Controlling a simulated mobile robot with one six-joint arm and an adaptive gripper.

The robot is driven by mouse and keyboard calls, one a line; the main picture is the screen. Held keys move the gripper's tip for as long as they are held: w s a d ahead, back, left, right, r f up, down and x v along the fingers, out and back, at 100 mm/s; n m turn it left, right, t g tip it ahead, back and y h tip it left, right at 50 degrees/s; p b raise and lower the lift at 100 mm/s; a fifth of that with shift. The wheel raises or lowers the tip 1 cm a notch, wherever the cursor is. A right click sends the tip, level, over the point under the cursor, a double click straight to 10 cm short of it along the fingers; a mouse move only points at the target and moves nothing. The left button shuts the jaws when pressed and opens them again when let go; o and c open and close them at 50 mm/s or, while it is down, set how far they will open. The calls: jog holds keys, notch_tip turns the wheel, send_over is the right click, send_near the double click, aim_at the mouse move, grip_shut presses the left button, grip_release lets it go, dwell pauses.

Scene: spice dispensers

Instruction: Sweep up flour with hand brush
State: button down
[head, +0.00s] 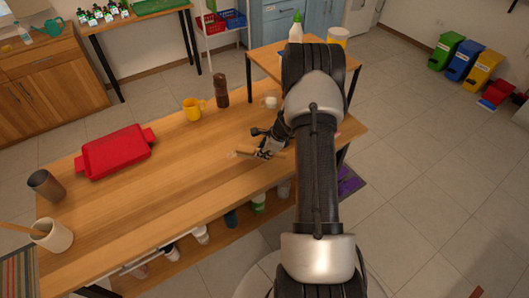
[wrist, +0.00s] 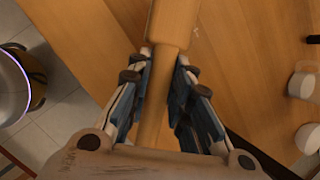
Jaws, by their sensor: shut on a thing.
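My gripper (head: 266,148) is shut on the handle of a wooden hand brush (head: 245,152), low over the wooden table (head: 165,195). In the wrist view the pale brush (wrist: 175,22) runs between the two fingers of my gripper (wrist: 162,70) and widens beyond them. Its bristles are not clear in either view. A small pale patch at the brush's left end in the head view is too small to tell as flour or bristles. No other flour shows clearly. Whether the brush touches the table cannot be told.
A red tray (head: 116,150) lies on the left of the table. A dark cylinder (head: 45,185) and a beige pot (head: 52,236) stand near the left end. A yellow mug (head: 193,109), brown bottle (head: 222,92) and small white cup (head: 270,102) stand along the far edge. The middle is clear.

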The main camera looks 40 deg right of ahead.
jog(key=shift+a+r+p, duration=0.1)
jog(key=shift+r+p, duration=0.95)
jog(key=shift+r, duration=0.7)
